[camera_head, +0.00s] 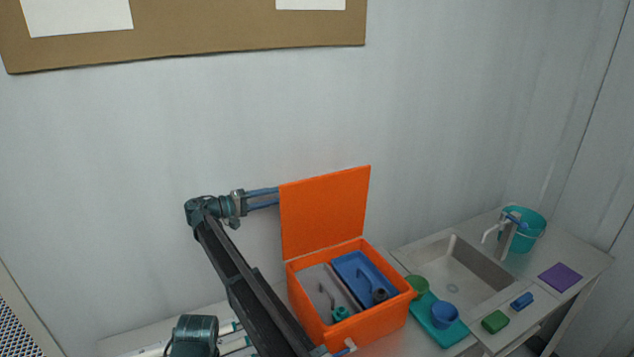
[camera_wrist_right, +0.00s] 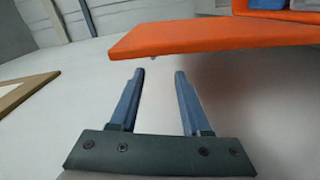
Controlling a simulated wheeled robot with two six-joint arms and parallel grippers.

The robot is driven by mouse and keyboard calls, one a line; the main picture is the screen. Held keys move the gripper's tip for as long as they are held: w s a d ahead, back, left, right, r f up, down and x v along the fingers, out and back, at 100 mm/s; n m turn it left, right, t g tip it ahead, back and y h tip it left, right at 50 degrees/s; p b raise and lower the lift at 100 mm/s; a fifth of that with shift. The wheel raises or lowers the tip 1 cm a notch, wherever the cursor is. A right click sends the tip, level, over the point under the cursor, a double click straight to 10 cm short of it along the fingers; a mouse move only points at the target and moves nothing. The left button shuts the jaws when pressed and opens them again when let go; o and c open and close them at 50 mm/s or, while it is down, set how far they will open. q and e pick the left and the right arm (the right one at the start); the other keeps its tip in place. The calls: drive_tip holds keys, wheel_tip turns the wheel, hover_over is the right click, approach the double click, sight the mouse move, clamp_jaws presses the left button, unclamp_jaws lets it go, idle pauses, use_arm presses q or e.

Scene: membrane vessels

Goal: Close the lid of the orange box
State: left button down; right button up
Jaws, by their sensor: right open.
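The orange box (camera_head: 372,327) stands on the counter with its orange lid (camera_head: 325,212) raised nearly upright at the back. Inside are a grey compartment (camera_head: 318,284) and a blue tray (camera_head: 352,268) holding dark and teal items. My right gripper (camera_head: 278,197) reaches in from the left beside the lid's left edge; its tips end at or behind that edge. In the right wrist view, the gripper (camera_wrist_right: 159,75) is open with nothing between its blue fingers, and the lid (camera_wrist_right: 210,38) lies just beyond the tips. My left gripper is not in view.
Right of the box are a green cup (camera_head: 417,284), a blue cup (camera_head: 445,313) on a teal tray (camera_head: 425,332), and a sink (camera_head: 462,272). A green sponge (camera_head: 495,321), blue block (camera_head: 522,300), purple cloth (camera_head: 560,277) and teal bucket (camera_head: 528,237) sit farther right. The wall is close behind.

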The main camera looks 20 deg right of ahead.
sight(313, 182)
drive_tip(key=shift+w+d+r, duration=0.5)
drive_tip(key=shift+d, duration=0.05)
drive_tip(key=d, duration=0.9)
drive_tip(key=w+d, duration=0.1)
drive_tip(key=d, duration=0.3)
drive_tip(key=shift+d, duration=0.3)
clamp_jaws()
idle(0.8)
